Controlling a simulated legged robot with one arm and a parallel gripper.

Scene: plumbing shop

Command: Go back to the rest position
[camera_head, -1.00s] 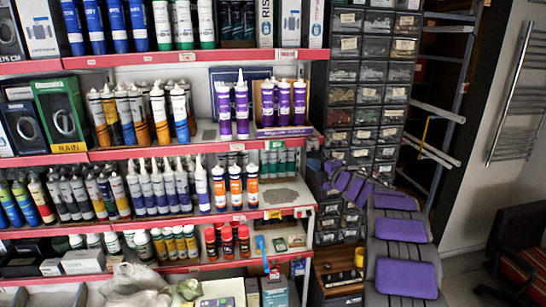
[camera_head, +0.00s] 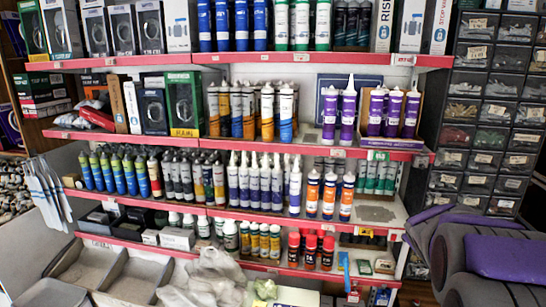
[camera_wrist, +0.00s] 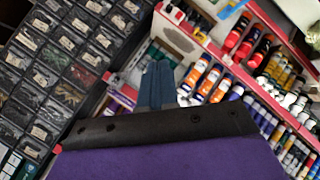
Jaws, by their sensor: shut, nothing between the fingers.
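In the wrist view, my gripper (camera_wrist: 157,84) shows as two blue-grey fingers side by side, shut with nothing held. Behind the fingertips is a corner of the red-edged shelf, tilted in the picture. In the head view, my grey arm with purple pads fills the lower right, in front of the right end of the shelves. The fingertips cannot be made out there.
Red-edged shelves (camera_head: 230,210) hold rows of cartridges, bottles and boxes. Dark small-parts drawers (camera_head: 490,110) stand to the right, close to my arm; they also fill the left of the wrist view (camera_wrist: 60,60). Grey bins (camera_head: 130,275) sit lower left.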

